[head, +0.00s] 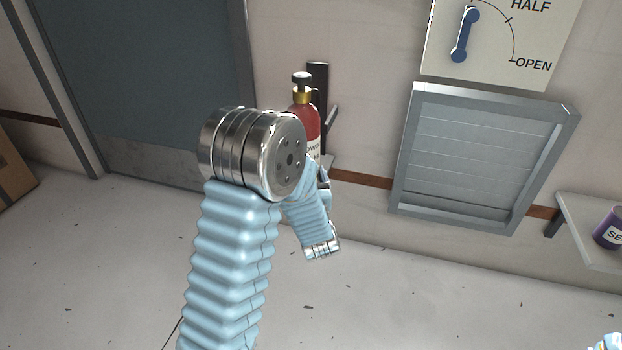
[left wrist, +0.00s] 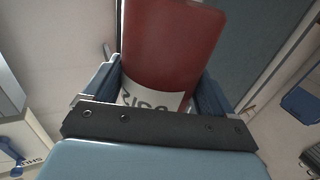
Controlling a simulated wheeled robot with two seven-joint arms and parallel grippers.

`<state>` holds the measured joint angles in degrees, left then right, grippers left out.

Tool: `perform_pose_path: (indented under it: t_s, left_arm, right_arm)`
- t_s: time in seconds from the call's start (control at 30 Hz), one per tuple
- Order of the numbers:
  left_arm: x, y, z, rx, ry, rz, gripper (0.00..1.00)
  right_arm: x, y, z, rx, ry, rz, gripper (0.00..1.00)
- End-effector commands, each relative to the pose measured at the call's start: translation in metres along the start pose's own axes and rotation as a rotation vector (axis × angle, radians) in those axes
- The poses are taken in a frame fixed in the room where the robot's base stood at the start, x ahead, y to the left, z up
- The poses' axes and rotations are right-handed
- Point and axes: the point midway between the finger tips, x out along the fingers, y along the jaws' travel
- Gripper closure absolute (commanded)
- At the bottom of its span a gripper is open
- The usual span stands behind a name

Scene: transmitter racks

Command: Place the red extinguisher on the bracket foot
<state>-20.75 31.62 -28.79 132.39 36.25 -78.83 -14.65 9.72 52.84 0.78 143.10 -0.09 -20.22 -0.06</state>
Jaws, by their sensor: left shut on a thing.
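The red extinguisher (head: 307,124) has a black top, a brass collar and a white label. It stands about upright in front of the wall. My left gripper (head: 322,180) is at its lower part, mostly hidden behind my arm. In the left wrist view, the blue fingers of my left gripper (left wrist: 156,80) are shut on either side of the extinguisher (left wrist: 175,45) at its label. A black upright bracket plate (head: 318,78) shows behind the extinguisher. A small ledge beside its lower part may be the bracket foot; whether the extinguisher touches it cannot be told.
A blue-grey door (head: 150,75) is at left and a cardboard box (head: 12,165) at the far left. A louvred grey vent (head: 475,155) and a lever panel (head: 505,45) are at right. A shelf (head: 585,240) with a purple can (head: 610,230) juts out at right.

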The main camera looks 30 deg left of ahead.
Motion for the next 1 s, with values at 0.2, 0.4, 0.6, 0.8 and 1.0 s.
perform_pose_path:
  t_s: [0.2,0.4,0.6,0.8,1.0]
  left_arm:
    - [0.004,-0.025,0.003,-0.004,0.01,-0.109,1.0]
    - [0.025,-0.02,0.001,-0.003,0.011,-0.133,1.0]
    - [0.067,0.0,0.002,-0.001,0.011,-0.131,1.0]
    - [0.106,0.02,0.001,-0.002,0.011,-0.13,1.0]
    - [0.127,0.031,0.001,-0.001,0.01,-0.131,1.0]
  right_arm:
    - [0.02,0.009,-0.001,0.003,0.002,0.002,0.57]
    - [0.024,0.011,-0.001,0.004,0.003,0.002,0.57]
    - [0.028,0.013,-0.001,0.004,0.004,0.002,0.57]
    - [0.032,0.014,-0.001,0.004,0.005,0.002,0.57]
    - [0.034,0.015,-0.001,0.004,0.006,0.002,0.57]
